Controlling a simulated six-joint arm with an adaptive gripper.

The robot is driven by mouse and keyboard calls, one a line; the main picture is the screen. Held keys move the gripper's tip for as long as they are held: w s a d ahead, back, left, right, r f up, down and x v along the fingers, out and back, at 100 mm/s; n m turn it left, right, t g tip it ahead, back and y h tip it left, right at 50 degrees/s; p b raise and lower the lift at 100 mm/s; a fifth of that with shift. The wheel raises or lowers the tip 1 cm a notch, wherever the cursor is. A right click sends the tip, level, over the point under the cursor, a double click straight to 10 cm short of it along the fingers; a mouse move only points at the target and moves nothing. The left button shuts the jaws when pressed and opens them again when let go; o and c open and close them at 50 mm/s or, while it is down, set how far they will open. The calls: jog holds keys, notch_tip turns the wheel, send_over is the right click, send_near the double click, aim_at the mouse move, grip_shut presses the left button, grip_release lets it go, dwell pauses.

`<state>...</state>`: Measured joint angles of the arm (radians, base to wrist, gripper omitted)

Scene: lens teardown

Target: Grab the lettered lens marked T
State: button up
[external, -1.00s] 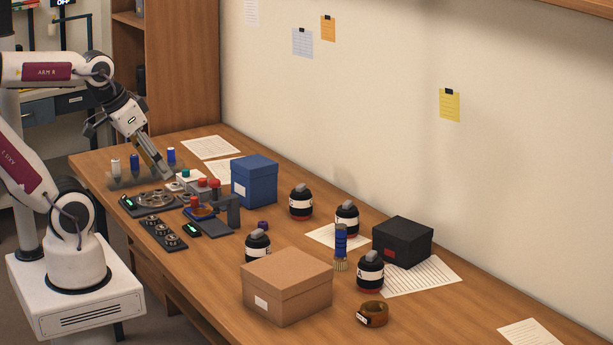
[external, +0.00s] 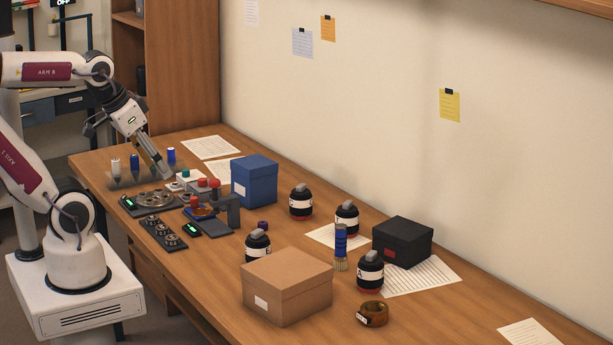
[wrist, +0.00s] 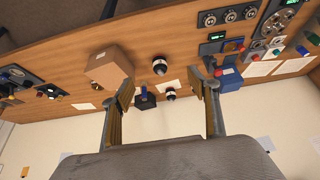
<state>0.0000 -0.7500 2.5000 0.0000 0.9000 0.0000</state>
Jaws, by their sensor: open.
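Several black lenses with white bands stand upright on the bench in the external view: one at the back (external: 301,204), one right of it (external: 347,218), one behind the cardboard box (external: 257,246) and one in front of the black box (external: 370,271). Their letters are too small to read, so I cannot tell which is marked T. My gripper (external: 163,168) is at the far left end of the bench, well away from the lenses. In the wrist view my gripper (wrist: 168,88) is open and empty, with two lenses (wrist: 160,67) (wrist: 171,94) visible beyond its fingers.
A cardboard box (external: 287,286), blue box (external: 254,181) and black box (external: 403,243) stand around the lenses. A blue-handled brush (external: 340,245) stands between lenses. A brown ring (external: 372,314) lies at the front. Trays and coloured-knob fixtures (external: 207,210) crowd the bench near my gripper.

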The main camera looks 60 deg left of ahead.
aim_at(342, 208)
jog(key=shift+o, duration=0.5)
jog(key=w+f+g, duration=0.1)
jog(key=w+f, duration=0.6)
jog(key=w, duration=0.6)
jog(key=w+f+g, duration=0.1)
jog(key=w+f, duration=0.6)
jog(key=w, duration=0.6)
jog(key=w+a+f+m+g+h, duration=0.1)
jog(key=w+f, duration=0.7)
jog(key=w, duration=0.6)
jog(key=shift+f+g, duration=0.1)
jog(key=shift+g, duration=0.2)
jog(key=shift+m+t, duration=0.4)
jog(key=shift+t, duration=0.1)
jog(key=w, duration=0.5)
jog(key=shift+w+f, duration=0.3)
jog(key=shift+m+t, duration=0.5)
jog(key=shift+t, duration=0.2)
jog(key=w+r, duration=0.1)
jog(key=w, duration=0.1)
jog(key=w+r, duration=0.1)
jog(key=r, duration=0.1)
jog(key=shift+w+a, duration=0.1)
jog(key=shift+w, duration=0.3)
jog(key=shift+f, duration=0.15)
jog(key=shift+x, duration=1.2)
